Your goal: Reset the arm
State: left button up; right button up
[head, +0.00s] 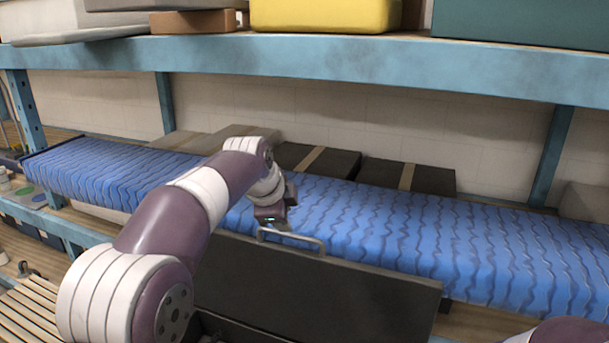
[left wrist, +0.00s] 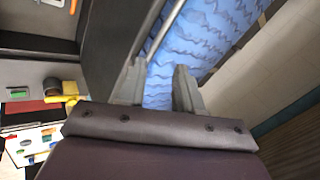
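My left arm (head: 180,215) reaches from the lower left up to the middle of the head view. My left gripper (head: 275,215) hangs just above the metal handle (head: 290,240) of a dark grey case lid (head: 320,280). In the left wrist view the gripper's two fingers (left wrist: 158,90) stand apart, with only blue surface showing between them. The handle bar shows beyond the fingertips (left wrist: 165,28); whether a finger touches it I cannot tell. My right gripper is out of view; only a purple part of my right arm (head: 565,332) shows at the lower right corner.
A blue wavy-topped shelf surface (head: 430,235) runs behind the lid. Dark boxes (head: 405,176) stand behind it. An upper blue shelf (head: 330,58) carries a yellow bin (head: 320,15). A slatted wooden surface (head: 28,315) lies at lower left. Yellow items (left wrist: 62,90) show in the wrist view.

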pick_arm(q)
jog(key=s+a+f+n+g+b, duration=0.1)
jog(key=s+f+n, duration=0.1)
jog(key=f+n, duration=0.3)
jog(key=s+a+f+n+g, duration=0.1)
jog(key=s+f+n, duration=0.2)
jog(key=f, duration=0.3)
jog(key=s+a+f+n+g+y+b, duration=0.1)
jog(key=s+a+f+n+b, duration=0.2)
jog(key=s+f, duration=0.6)
jog(key=s+a+f+n+g+y+b, duration=0.1)
jog(key=s+a+f+n, duration=0.4)
jog(key=s+f, duration=0.5)
jog(key=s+n+g+b, duration=0.1)
jog(key=s+b, duration=0.1)
jog(key=s, duration=0.3)
jog(key=shift+s, duration=0.4)
jog(key=shift+r, duration=0.1)
jog(key=shift+s, duration=0.1)
